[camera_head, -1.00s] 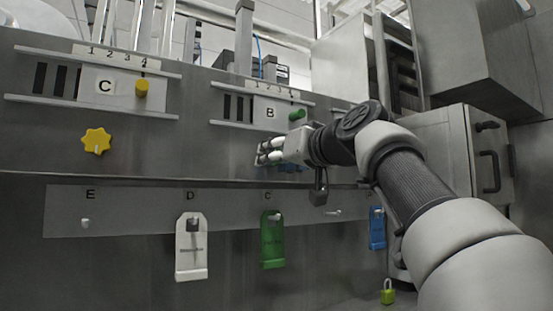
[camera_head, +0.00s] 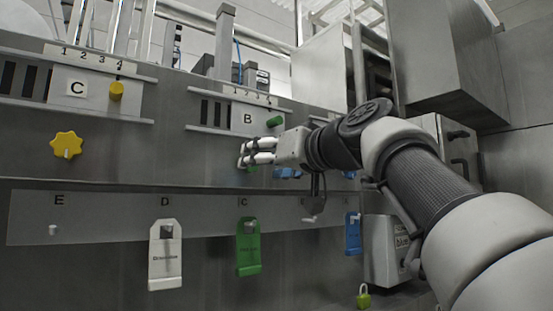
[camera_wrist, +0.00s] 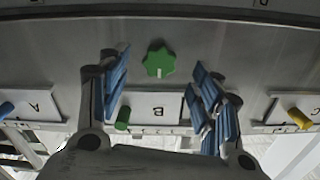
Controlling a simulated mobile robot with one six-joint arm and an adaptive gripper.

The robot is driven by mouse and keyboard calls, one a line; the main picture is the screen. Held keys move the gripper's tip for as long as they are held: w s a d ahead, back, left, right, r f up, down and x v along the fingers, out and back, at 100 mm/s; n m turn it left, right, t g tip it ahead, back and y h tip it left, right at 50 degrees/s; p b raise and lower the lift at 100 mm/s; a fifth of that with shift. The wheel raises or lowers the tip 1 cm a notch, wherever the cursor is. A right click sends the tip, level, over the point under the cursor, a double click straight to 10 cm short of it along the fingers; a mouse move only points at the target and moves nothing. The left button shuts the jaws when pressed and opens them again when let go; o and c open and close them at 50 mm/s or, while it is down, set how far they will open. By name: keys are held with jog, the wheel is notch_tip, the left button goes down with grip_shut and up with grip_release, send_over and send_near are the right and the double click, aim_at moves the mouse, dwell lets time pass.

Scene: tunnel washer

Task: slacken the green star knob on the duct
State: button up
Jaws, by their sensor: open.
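The green star knob (camera_wrist: 159,62) is on the grey duct face in the wrist view, with a pale mark on its lower point. My gripper (camera_wrist: 162,72) is open, its blue-padded fingers on either side of the knob in this view. Nothing is between the fingers that I can see them touching; the depth gap to the knob is unclear. In the head view my gripper (camera_head: 243,156) is close to the duct below plate B (camera_head: 247,118). A sliver of green (camera_head: 251,169) shows under its fingers; most of the knob is hidden there.
A green peg (camera_head: 275,122) sits on plate B; it shows in the wrist view (camera_wrist: 122,118). A yellow star knob (camera_head: 67,145) is below plate C (camera_head: 77,88). White (camera_head: 165,262), green (camera_head: 248,255) and blue (camera_head: 353,236) tags hang lower. A green padlock (camera_head: 363,297) is at bottom right.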

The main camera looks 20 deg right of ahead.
jog(key=v, duration=0.7)
dwell(0.3)
jog(key=s+a+f+m+g+b, duration=0.1)
jog(key=a+f+g, duration=0.15)
jog(key=f, duration=0.75)
jog(key=s+a+f+m+g+b, duration=0.15)
jog(key=a+f, duration=0.25)
jog(key=f, duration=0.7)
jog(key=s+d+f+g+h+b, duration=0.1)
jog(key=s+f+g+h, duration=0.1)
jog(key=s+f, duration=0.5)
jog(key=s+d+f+n+g+h+b, duration=0.1)
jog(key=s+f+g, duration=0.2)
jog(key=s+f, duration=0.5)
jog(key=s+d+f+g+h+b, duration=0.1)
jog(key=s+f, duration=0.6)
jog(key=f, duration=1.7)
jog(key=g+h+b, duration=0.1)
jog(key=g, duration=0.1)
jog(key=shift+s+f+g+h, duration=0.2)
jog(key=shift+f+g+h, duration=0.1)
